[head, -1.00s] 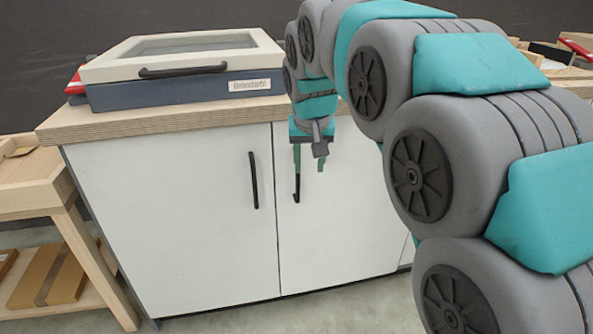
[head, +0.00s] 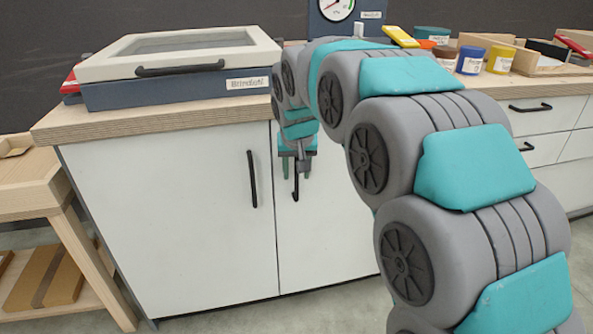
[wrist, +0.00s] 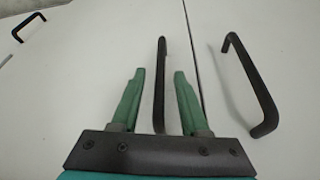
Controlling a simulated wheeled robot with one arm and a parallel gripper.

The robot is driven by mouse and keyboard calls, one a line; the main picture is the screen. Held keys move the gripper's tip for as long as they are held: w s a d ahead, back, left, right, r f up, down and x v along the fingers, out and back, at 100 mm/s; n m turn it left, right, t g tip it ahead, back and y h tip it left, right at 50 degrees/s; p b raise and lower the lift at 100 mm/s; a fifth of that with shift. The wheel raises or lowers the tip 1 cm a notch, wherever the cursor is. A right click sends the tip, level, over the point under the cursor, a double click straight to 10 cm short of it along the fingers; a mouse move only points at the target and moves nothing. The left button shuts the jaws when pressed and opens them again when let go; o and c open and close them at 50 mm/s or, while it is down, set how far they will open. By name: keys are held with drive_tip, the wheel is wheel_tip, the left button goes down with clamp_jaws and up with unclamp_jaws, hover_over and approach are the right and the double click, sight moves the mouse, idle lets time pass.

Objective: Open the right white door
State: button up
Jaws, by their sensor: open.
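The right white door (head: 330,230) is closed on the cabinet, beside the left white door (head: 170,220). Its black upright handle (head: 296,182) is partly hidden by my gripper (head: 295,172), which hangs in front of it. In the wrist view my gripper (wrist: 158,90) is open, and a black handle (wrist: 160,85) shows between its two green fingers. I cannot tell whether the fingers touch it. A second black handle (wrist: 250,85) is to the right, across the door seam.
The left door's handle (head: 252,178) is close by. A framed box (head: 180,70) sits on the worktop. Drawers (head: 540,115) and several small jars are at the right. A wooden stand (head: 50,215) is at the left. My arm covers much of the right side.

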clamp_jaws()
idle(0.3)
idle(1.1)
